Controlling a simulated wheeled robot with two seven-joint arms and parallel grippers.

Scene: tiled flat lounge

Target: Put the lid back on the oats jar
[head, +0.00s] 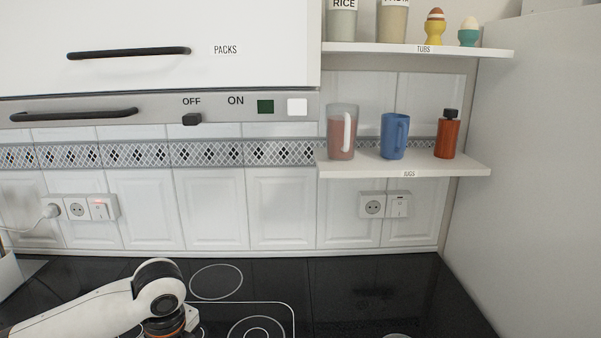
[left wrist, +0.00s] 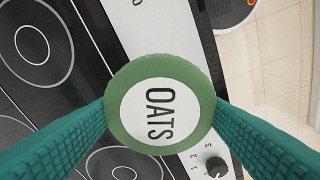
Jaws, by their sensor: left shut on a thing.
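The green round lid (left wrist: 118,92), with a white disc lettered OATS, fills the middle of the left wrist view. My left gripper (left wrist: 160,104) is shut on it, with one teal finger at each side. The lid is over the front edge of the hob as seen from the wrist. I cannot tell whether anything is under it. In the head view my left arm reaches in at the lower left, bent down over the hob; its fingers and the lid are out of that picture. I do not make out the oats jar in either view. My right gripper is not in view.
The black hob (head: 270,285) spans the bottom, mostly clear. A jug shelf (head: 420,166) holds a pinkish jug (head: 337,143), a blue jug (head: 391,137) and an orange bottle (head: 446,140). The upper shelf (head: 370,47) holds a RICE jar (head: 342,25), another jar and egg cups.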

